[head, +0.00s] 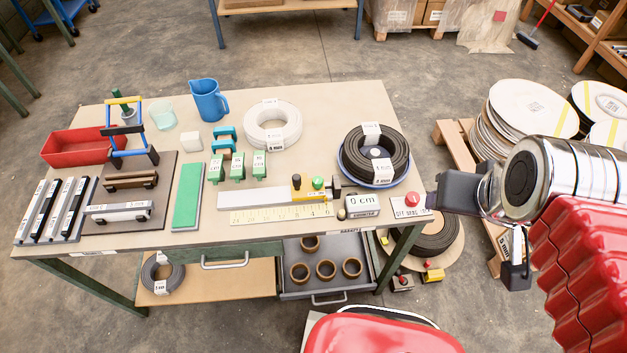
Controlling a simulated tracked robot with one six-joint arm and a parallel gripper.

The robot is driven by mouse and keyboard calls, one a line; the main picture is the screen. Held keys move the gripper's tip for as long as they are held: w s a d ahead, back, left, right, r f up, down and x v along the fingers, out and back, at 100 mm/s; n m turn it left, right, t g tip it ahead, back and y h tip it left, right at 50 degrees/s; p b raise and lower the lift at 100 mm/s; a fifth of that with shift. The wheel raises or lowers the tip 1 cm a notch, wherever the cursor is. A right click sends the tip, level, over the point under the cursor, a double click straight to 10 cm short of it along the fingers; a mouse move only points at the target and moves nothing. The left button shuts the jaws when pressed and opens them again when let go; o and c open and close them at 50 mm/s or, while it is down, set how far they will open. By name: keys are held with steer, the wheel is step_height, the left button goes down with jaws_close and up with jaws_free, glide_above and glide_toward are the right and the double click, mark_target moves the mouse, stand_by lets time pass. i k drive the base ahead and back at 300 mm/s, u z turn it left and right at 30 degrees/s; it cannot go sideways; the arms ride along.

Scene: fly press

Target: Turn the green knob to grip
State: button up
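The green knob (318,183) is a small round knob near the front right of the workbench. It stands at the right end of a grey bar fixture (255,197), behind a yellow ruler scale (282,215). A black knob (296,181) stands just left of it. A display reading 0 cm (362,205) sits to its right. My gripper (455,192) is at the right, beyond the bench's right edge and well apart from the green knob. Its dark end shows, but its fingers cannot be made out clearly, so I cannot tell its opening.
A red button on a white plate (411,200) sits at the bench's right corner. A black cable coil (374,155) lies behind the display. Green blocks (237,167) and a white coil (272,124) lie further left. An open drawer (325,268) juts out below.

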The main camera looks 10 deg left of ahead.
mark_target(317, 182)
steer(key=z, duration=0.1)
steer(key=k, duration=0.95)
steer(key=u, duration=0.65)
steer(key=i, duration=0.8)
steer(key=u, duration=0.05)
